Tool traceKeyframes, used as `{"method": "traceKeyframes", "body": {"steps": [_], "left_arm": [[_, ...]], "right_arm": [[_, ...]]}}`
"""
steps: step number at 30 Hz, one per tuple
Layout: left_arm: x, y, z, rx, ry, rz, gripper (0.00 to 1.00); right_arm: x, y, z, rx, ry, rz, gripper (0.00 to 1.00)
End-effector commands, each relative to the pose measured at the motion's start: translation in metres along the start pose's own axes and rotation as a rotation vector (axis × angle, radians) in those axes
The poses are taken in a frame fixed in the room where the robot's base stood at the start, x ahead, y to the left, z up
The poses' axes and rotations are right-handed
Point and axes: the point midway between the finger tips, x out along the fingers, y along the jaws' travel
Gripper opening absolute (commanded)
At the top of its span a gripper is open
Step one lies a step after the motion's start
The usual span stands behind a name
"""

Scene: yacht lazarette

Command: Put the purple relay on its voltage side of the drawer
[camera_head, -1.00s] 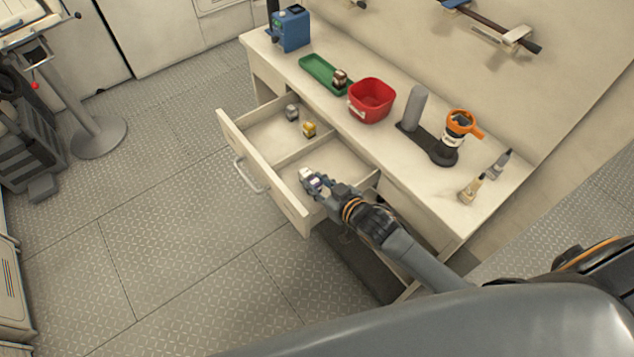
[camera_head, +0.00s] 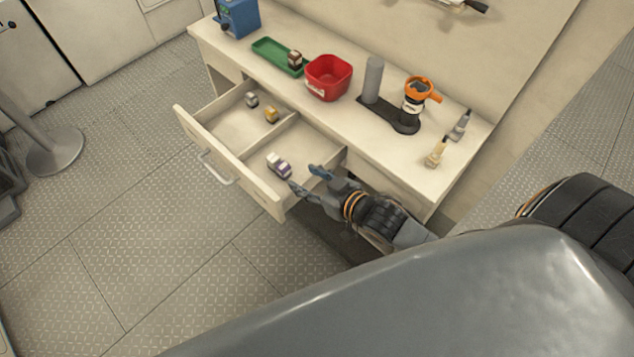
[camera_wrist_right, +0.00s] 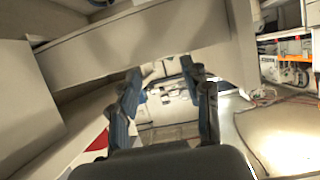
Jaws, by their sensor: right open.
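The purple relay (camera_head: 283,170) lies in the near right compartment of the open drawer (camera_head: 228,165). A pale block (camera_head: 272,158) is right against or beside it; I cannot tell if they touch. My right gripper (camera_head: 303,179) is open and empty, just to the right of the purple relay, over the drawer's right end. In the right wrist view the two fingers (camera_wrist_right: 163,82) are spread with nothing between them, and no relay can be made out there. A divider (camera_head: 272,136) splits the drawer. My left gripper is not in view.
A grey relay (camera_head: 251,99) and a yellow relay (camera_head: 270,114) lie in the far left compartment. On the bench are a green tray (camera_head: 268,54) with a brown relay (camera_head: 295,59), a red bin (camera_head: 328,78), a blue device (camera_head: 239,18) and an orange-topped tool (camera_head: 415,95).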

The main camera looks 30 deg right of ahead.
Motion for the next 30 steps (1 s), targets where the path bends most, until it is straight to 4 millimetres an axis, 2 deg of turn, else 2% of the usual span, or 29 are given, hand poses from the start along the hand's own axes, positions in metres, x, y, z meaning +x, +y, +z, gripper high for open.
{"method": "traceKeyframes", "body": {"steps": [3, 7, 17, 20, 23, 26, 27, 29, 30], "left_arm": [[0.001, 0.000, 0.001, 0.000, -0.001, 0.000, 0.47], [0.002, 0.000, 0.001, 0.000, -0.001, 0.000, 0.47], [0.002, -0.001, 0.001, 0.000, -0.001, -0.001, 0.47], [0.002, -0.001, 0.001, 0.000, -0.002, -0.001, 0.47], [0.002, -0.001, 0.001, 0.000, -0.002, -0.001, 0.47], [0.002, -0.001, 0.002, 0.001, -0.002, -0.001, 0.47], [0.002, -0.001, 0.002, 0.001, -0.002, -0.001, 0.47], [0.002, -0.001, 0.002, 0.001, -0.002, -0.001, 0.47], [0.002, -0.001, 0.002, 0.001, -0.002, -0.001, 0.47]], "right_arm": [[-0.019, 0.000, 0.001, 0.000, -0.001, 0.000, 0.48], [-0.031, 0.000, 0.000, 0.000, 0.000, -0.001, 0.48], [-0.035, 0.000, 0.000, 0.000, 0.000, 0.001, 0.48], [-0.030, 0.005, 0.016, 0.002, -0.026, 0.015, 0.48], [-0.020, 0.019, 0.061, 0.008, -0.103, 0.052, 0.48], [-0.011, 0.035, 0.135, 0.016, -0.230, 0.101, 0.48], [-0.011, 0.039, 0.168, 0.021, -0.289, 0.119, 0.48], [-0.013, 0.043, 0.219, 0.029, -0.378, 0.141, 0.48], [-0.018, 0.042, 0.252, 0.036, -0.438, 0.152, 0.48]]}}
